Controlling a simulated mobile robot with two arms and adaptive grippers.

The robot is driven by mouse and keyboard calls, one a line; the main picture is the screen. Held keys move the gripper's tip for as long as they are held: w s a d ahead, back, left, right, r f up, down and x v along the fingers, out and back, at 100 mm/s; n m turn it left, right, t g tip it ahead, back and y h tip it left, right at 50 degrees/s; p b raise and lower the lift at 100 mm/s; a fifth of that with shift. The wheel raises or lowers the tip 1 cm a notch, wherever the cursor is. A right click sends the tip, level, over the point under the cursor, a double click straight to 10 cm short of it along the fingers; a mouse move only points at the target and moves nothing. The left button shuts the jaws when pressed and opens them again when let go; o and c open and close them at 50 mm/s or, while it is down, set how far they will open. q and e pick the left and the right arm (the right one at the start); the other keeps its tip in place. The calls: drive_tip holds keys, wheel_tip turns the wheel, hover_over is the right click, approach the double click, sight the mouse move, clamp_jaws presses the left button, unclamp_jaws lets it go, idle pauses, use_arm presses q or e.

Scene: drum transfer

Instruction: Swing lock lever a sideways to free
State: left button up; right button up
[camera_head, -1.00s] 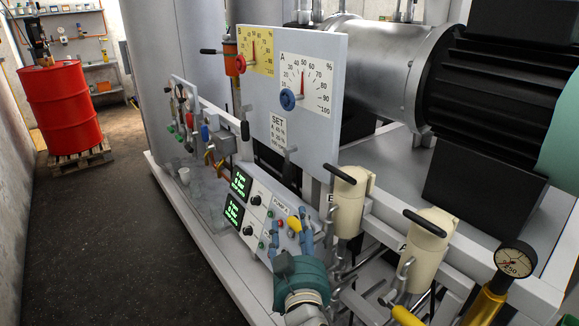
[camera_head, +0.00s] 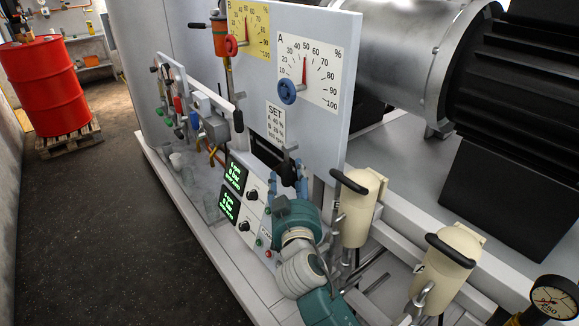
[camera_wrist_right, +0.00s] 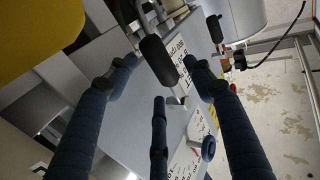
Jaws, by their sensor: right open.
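A short lever with a black grip (camera_head: 289,172) sticks out at the lower edge of the grey panel, under dial A; I take it as lock lever a, though no label on it is readable. My right gripper (camera_head: 286,179) is open, with its blue fingers around this grip from the front. In the right wrist view the black grip (camera_wrist_right: 158,60) lies between the open fingertips (camera_wrist_right: 161,76), with a gap on both sides. I cannot tell whether the third finger touches it. My left gripper is not in view.
A similar black-gripped lever (camera_head: 238,121) sits farther left, below dial B. The panel (camera_head: 337,140) with dial A's blue knob (camera_head: 288,92) stands close above the fingers. A cream canister (camera_head: 360,210) with a black handle is just right of my wrist. A red drum (camera_head: 42,85) stands far left.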

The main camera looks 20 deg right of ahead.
sight(290, 173)
drive_tip(key=x, duration=0.3)
drive_tip(key=shift+w+d, duration=0.1)
drive_tip(key=shift+w, duration=0.25)
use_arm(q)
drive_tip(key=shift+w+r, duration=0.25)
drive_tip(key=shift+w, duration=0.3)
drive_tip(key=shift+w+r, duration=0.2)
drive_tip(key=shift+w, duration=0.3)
use_arm(e)
clamp_jaws()
